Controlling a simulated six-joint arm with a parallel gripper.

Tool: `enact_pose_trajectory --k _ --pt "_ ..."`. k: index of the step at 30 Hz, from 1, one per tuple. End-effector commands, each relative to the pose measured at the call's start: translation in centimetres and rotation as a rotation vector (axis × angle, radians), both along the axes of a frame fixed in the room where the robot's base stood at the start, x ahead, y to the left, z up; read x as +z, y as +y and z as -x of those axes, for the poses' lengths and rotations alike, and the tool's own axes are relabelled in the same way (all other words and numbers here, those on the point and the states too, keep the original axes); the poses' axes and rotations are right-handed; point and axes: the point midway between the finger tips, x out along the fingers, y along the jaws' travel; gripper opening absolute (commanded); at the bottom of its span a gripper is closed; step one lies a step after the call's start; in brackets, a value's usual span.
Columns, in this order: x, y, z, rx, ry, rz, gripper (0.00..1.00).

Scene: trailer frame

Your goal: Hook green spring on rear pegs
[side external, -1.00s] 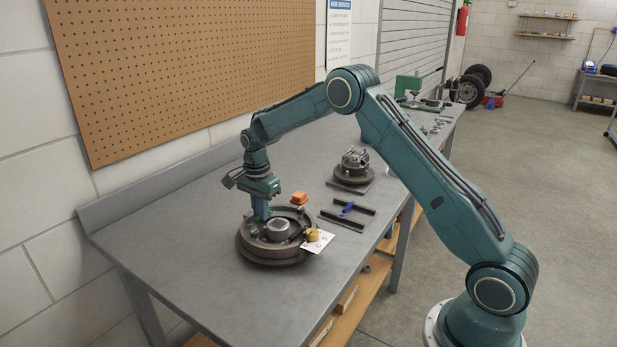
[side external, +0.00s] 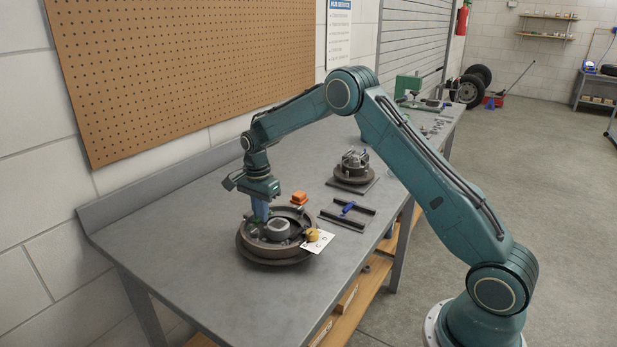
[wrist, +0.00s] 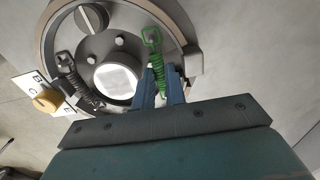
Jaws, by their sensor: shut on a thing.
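The green spring (wrist: 158,57) shows in the wrist view, with a square-looking green end at its far tip and its coil running down between my fingers. My gripper (wrist: 160,82) is shut on the spring's near part, over the drum brake assembly (wrist: 190,45). In the side external view my gripper (side external: 262,212) points down at the left side of the brake assembly (side external: 270,255). A dark spring (wrist: 80,80) lies on the left of the assembly in the wrist view. I cannot tell whether either green end is on a peg.
A white lettered card (side external: 319,243) with a brass-coloured knob (side external: 312,234) sits at the assembly's right edge. An orange block (side external: 299,198), a blue-handled tool (side external: 348,207) on dark rails and a second hub (side external: 354,165) stand beyond. The bench (side external: 170,225) is clear at left.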

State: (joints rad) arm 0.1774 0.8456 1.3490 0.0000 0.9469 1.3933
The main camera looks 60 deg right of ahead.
Motion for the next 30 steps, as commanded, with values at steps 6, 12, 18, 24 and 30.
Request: enact_pose_trajectory --k 6,12,18,24,30 --pt "0.00 0.00 0.00 0.000 0.000 0.000 0.00" --pt "-0.10 0.00 0.01 0.000 0.000 0.000 0.00" --pt "-0.26 0.00 0.00 0.000 0.000 0.000 0.00" --pt "-0.26 0.00 0.01 0.000 0.000 0.000 0.00" --pt "-0.25 0.00 0.01 0.000 0.000 0.000 0.36"
